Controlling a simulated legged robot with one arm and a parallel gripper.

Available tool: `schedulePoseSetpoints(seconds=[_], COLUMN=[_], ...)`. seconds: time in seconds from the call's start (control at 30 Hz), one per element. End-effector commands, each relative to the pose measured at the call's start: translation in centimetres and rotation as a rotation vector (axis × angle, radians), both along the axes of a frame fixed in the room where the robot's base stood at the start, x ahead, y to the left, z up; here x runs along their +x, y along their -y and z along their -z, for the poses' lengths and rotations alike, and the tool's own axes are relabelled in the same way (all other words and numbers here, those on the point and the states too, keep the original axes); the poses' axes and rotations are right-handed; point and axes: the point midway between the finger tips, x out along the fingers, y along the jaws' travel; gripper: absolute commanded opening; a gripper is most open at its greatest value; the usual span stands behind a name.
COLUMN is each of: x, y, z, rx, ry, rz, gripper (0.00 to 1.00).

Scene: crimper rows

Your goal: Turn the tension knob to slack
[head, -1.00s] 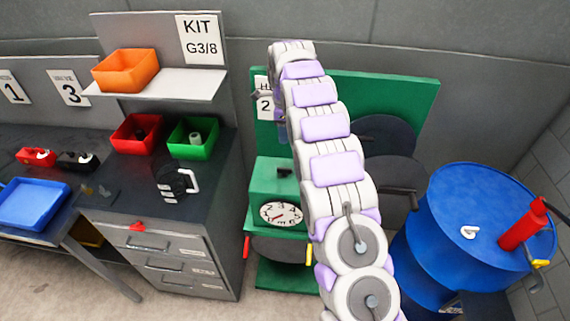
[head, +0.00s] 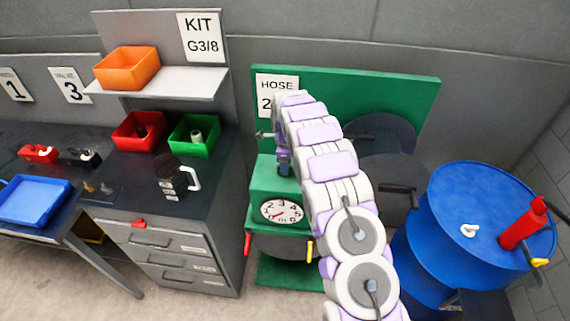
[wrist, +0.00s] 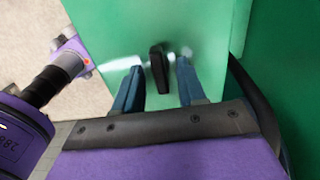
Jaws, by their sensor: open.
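The tension knob is a small black bar (wrist: 158,67) on the top face of a green machine (wrist: 115,20). In the wrist view it sits between the tips of my gripper's two blue fingers (wrist: 160,68), with a gap on each side. My gripper is open and holds nothing. I cannot tell how far above the top face the fingertips are. In the head view my gripper (head: 284,165) is pointed down over the green machine's box (head: 262,182), and the knob is hidden there. The white dial (head: 281,211) with a red needle is on the front of the box.
A green back panel with a HOSE sign (head: 277,85) stands behind my gripper. Dark discs and a crank handle (head: 398,190) are to the right. A blue drum (head: 475,200) carries a red bottle (head: 522,228). A drawer cabinet (head: 160,255) stands left.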

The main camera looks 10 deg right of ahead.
Motion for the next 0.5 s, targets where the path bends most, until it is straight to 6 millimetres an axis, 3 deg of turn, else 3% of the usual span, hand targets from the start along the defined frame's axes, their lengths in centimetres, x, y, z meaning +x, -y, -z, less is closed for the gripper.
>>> schedulePoseSetpoints(seconds=[0.3,0.5], x=[0.04,0.05], y=[-0.02,-0.03], z=[0.26,0.24], rx=[0.000,0.000], ry=[0.001,0.001], rz=[0.000,0.000], gripper=[0.40,0.21])
